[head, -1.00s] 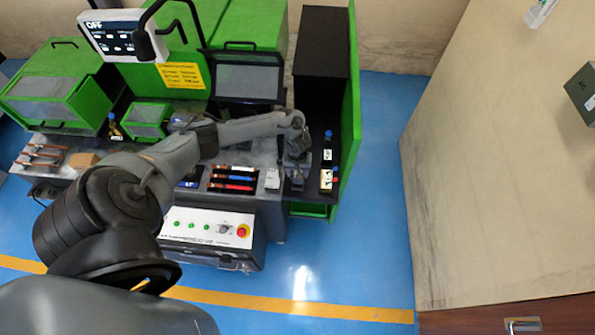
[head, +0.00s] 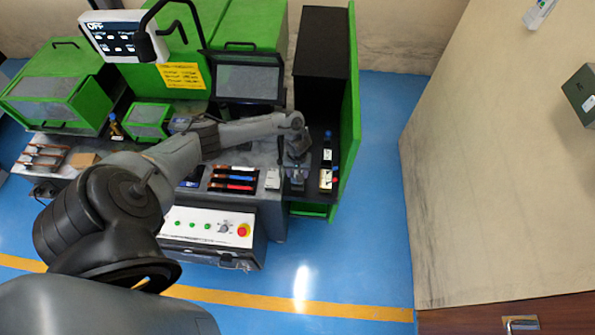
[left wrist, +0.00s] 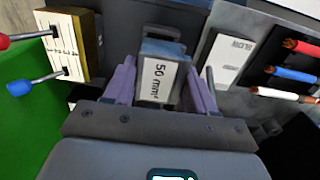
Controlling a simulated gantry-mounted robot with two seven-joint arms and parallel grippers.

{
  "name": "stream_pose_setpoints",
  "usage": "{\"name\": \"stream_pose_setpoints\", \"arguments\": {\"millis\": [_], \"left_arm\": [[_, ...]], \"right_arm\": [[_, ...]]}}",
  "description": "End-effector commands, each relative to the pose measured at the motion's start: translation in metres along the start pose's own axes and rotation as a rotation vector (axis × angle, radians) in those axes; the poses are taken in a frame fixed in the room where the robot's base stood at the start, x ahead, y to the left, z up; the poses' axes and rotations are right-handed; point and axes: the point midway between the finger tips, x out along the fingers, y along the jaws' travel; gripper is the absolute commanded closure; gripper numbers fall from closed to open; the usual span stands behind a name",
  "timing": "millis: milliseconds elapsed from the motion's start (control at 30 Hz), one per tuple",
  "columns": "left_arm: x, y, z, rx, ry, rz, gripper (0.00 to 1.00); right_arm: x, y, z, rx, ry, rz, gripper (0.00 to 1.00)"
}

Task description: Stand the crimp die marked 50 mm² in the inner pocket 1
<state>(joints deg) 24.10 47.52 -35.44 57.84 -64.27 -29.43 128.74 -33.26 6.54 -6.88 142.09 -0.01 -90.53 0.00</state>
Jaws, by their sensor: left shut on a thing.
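The crimp die marked 50 mm² (left wrist: 158,82) is a grey block with a white label, held between the fingers of my left gripper (left wrist: 160,88) in the left wrist view. Its label faces the wrist camera, and a blue part shows at its far end. In the head view my left gripper (head: 297,172) is over the dark surface at the right end of the bench, and the die there is too small to make out clearly. I cannot tell which pocket is inner pocket 1, or whether the die touches what lies beneath it. My right gripper is not in view.
A white plate (left wrist: 229,60) and a rack of red, blue and white cables (left wrist: 295,72) lie right of the die. A labelled block (left wrist: 68,42) with red- and blue-handled tools is at left. A green panel (head: 350,120) stands right of the gripper.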

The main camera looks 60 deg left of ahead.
Motion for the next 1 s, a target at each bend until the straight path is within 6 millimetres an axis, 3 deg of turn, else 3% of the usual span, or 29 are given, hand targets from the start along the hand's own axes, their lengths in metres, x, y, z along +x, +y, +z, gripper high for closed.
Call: {"name": "stream_pose_setpoints", "arguments": {"millis": [1000], "left_arm": [[0.013, 0.001, 0.0, -0.001, 0.0, 0.001, 1.0]], "right_arm": [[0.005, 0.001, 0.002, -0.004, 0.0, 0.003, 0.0]]}}
